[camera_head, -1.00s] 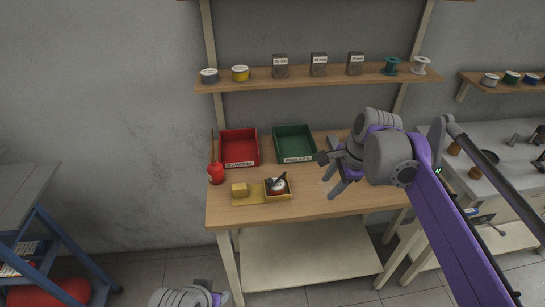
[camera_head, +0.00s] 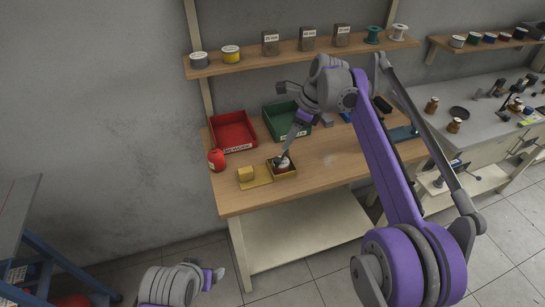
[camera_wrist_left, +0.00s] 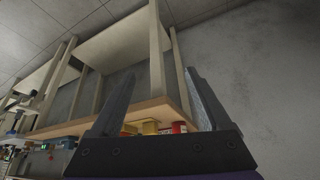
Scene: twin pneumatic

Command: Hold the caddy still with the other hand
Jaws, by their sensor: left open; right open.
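The caddy (camera_head: 284,172), a small tan open box, stands on the wooden workbench. A white, red and dark item (camera_head: 282,161) sits in it. My right gripper (camera_head: 289,111) is open above and behind the caddy, its lower finger pointing down toward that item. I cannot tell whether they touch. My left gripper (camera_head: 216,279) is low in front of the bench, well away from the caddy. In the left wrist view my left gripper (camera_wrist_left: 156,100) is open and empty, with the bench edge beyond it.
A tan plate (camera_head: 258,183) with a yellow block (camera_head: 246,174) lies left of the caddy. A red bottle (camera_head: 216,160), a red tray (camera_head: 233,145) and a green tray (camera_head: 271,124) stand behind. A shelf (camera_head: 290,55) with spools runs above. The bench front is clear.

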